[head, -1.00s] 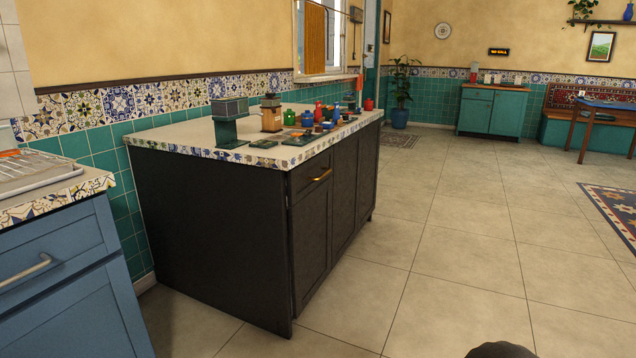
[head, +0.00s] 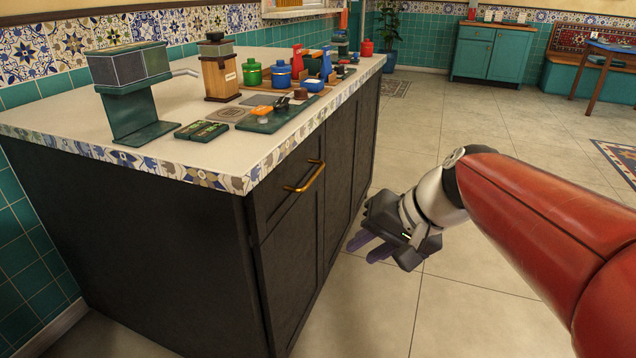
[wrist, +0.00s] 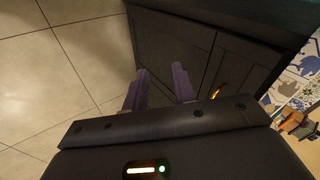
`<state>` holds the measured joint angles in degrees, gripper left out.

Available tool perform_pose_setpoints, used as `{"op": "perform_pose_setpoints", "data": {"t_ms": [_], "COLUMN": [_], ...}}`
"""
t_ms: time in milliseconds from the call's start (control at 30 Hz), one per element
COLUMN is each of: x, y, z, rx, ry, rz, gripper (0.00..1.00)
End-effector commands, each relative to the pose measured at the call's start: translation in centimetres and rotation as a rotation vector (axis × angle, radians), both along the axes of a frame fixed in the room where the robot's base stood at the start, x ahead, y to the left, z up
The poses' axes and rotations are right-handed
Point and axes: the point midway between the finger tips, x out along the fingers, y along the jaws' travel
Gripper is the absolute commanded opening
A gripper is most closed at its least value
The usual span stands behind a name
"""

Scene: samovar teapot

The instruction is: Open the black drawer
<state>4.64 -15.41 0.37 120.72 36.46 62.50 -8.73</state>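The black drawer (head: 272,198) is the top front panel at the near end of the black counter unit, with a curved brass handle (head: 305,178). It looks shut, flush with the front. My gripper (head: 364,247) hangs in front of the cabinet, to the right of the handle and lower in the picture. Its two purple fingers point toward the cabinet. In the wrist view my gripper (wrist: 160,74) is open and empty, with a gap between the fingers. The brass handle (wrist: 217,92) shows there to the right of the fingers, apart from them.
The pale countertop (head: 60,112) holds a grinder-like machine (head: 130,85), a wooden mill (head: 219,70) and several small pots. Cabinet doors (head: 290,270) are below and beside the drawer. The tiled floor (head: 460,290) to the right is clear.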

Motion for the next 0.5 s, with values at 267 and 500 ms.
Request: {"op": "perform_pose_setpoints", "data": {"t_ms": [267, 500], "x": [14.7, 20.8], "y": [3.0, 2.4], "z": [0.1, 0.7], "rx": [0.54, 0.769], "ry": [0.028, -0.017], "rz": [-0.02, -0.032], "gripper": [0.27, 0.27]}}
